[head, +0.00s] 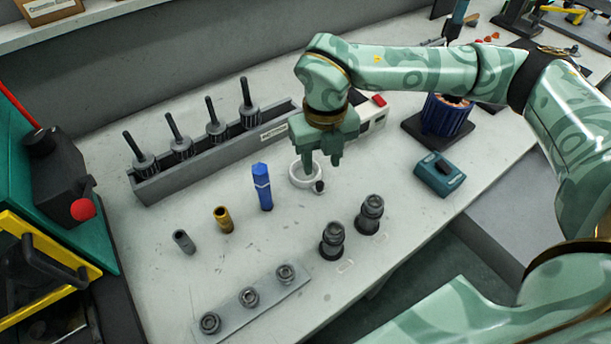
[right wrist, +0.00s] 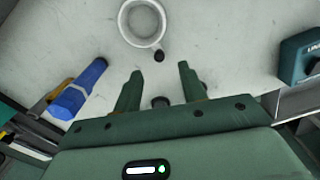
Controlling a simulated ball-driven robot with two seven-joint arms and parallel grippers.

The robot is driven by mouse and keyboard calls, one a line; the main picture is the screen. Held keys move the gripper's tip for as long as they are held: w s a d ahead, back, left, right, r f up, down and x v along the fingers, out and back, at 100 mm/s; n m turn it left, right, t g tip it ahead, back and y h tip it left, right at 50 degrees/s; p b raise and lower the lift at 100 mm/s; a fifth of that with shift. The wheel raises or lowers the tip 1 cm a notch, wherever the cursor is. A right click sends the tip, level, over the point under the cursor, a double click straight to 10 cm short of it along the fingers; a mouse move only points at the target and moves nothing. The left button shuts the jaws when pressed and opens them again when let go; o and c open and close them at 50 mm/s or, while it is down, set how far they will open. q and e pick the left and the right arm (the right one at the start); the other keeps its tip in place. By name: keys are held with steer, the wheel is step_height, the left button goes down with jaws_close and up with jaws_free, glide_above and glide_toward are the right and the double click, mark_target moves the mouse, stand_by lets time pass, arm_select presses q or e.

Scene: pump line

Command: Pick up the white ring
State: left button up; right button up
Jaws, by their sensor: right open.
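The white ring (head: 294,175) lies on the grey-white table near the middle of the head view. In the right wrist view the white ring (right wrist: 127,30) is at the top, beyond the fingertips. A small dark knob (right wrist: 159,56) sits at its near edge. My right gripper (head: 320,162) points down over the ring in the head view and covers part of it. In the right wrist view my right gripper (right wrist: 160,75) is open, with nothing between its fingers. The ring lies ahead of the fingertips and a little left. My left gripper is not in view.
Two dark fittings (head: 332,240) stand in front. A grey rack (head: 165,185) with several rods is behind. A teal box (head: 439,174) lies to the right.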

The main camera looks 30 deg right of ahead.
mark_target(321, 184)
steer(key=shift+f, duration=0.65)
steer(key=f+b, duration=0.2)
steer(key=f, duration=0.3)
steer(key=shift+s+f+b, duration=0.1)
steer(key=shift+s+b, duration=0.1)
steer(key=shift+b, duration=0.1)
steer(key=shift+a, duration=0.1)
steer(key=shift+c, duration=0.3)
jaws_close()
